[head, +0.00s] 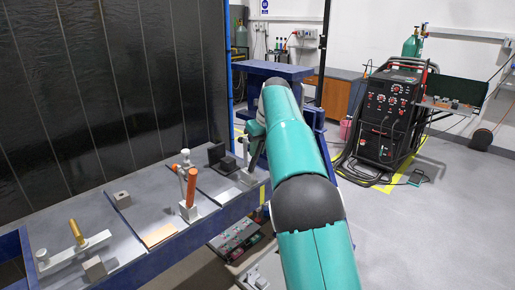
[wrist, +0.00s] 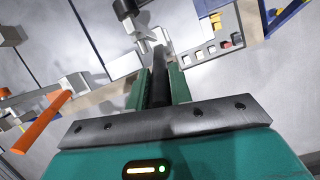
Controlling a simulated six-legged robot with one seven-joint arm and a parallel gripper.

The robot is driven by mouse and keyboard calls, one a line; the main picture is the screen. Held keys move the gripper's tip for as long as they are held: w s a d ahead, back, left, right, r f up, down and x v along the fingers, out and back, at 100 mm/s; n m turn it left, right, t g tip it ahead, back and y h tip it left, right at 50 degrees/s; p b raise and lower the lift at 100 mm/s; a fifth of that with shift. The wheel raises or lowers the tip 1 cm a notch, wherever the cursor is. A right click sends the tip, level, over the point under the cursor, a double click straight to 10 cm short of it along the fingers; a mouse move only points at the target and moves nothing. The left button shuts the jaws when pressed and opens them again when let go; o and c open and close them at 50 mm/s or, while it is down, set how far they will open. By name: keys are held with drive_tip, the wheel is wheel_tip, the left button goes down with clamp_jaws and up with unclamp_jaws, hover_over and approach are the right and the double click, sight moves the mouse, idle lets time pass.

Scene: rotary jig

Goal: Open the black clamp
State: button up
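In the wrist view, the black handle (wrist: 160,88) of the black clamp lies lengthwise between the two green fingers of my gripper (wrist: 161,80). The fingers are close along both sides of it; I cannot tell whether they press on it. The clamp's grey metal linkage (wrist: 150,38) shows just beyond the fingertips. In the head view, my teal arm reaches to the far end of the bench and hides most of the gripper and the handle. Part of the clamp's metal (head: 246,152) shows left of the arm.
An orange-handled clamp (head: 191,188) stands upright nearer on the bench (head: 150,190), and it also shows at left in the wrist view (wrist: 42,122). A yellow-handled clamp (head: 76,234) is nearest. A black block (head: 218,156) is beside the black clamp. A dark curtain (head: 110,95) borders the bench's left side.

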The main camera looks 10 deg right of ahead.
drive_tip(key=o, duration=0.3)
drive_tip(key=v, duration=1.3)
drive_tip(key=shift+s+r, duration=0.2)
drive_tip(key=shift+r, duration=0.15)
drive_tip(key=shift+d, duration=0.1)
